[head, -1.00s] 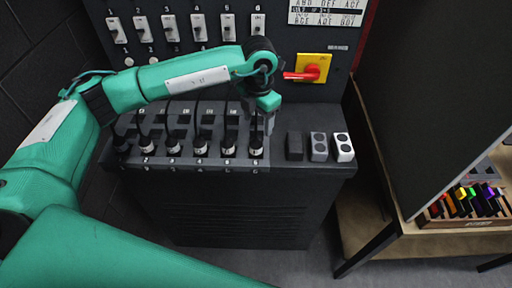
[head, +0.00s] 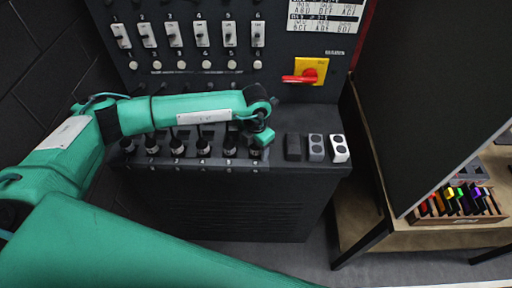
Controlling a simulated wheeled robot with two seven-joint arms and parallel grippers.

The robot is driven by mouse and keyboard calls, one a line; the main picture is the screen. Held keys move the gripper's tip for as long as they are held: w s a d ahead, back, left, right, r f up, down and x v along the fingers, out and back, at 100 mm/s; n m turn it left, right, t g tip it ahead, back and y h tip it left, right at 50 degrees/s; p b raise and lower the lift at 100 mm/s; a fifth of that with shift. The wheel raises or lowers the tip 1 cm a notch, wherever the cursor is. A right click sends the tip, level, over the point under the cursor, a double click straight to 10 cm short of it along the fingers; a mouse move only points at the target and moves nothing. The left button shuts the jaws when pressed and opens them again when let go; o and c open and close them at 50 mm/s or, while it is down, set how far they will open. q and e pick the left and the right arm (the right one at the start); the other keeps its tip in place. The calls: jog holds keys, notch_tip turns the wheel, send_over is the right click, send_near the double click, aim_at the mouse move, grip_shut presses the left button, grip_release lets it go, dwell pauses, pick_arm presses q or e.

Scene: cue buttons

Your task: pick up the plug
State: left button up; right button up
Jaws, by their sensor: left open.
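Several black plug-like knobs with pale rings stand in a numbered row along the console's front ledge; the task line does not say which is the plug. The rightmost one (head: 255,153) is at number 6. My left gripper (head: 257,146) points down right over it, open. The hand and wrist hide most of the fingers, so I cannot tell whether they touch the knob or are around it. My right gripper is out of view.
Black, grey and white two-dot blocks (head: 316,148) sit on the ledge to the right. A red handle on a yellow plate (head: 310,71) and numbered switches (head: 202,34) are on the upright panel. A wooden rack (head: 460,218) of coloured pieces stands at far right.

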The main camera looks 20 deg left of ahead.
pick_arm(q)
jog(key=shift+c, duration=0.3)
jog(key=c, duration=1)
jog(key=shift+c, duration=0.2)
jog(key=shift+r+b, duration=0.3)
jog(key=shift+r, duration=0.15)
notch_tip(320, 180, up, 19)
jog(key=b, duration=0.6)
jog(key=shift+r, duration=0.15)
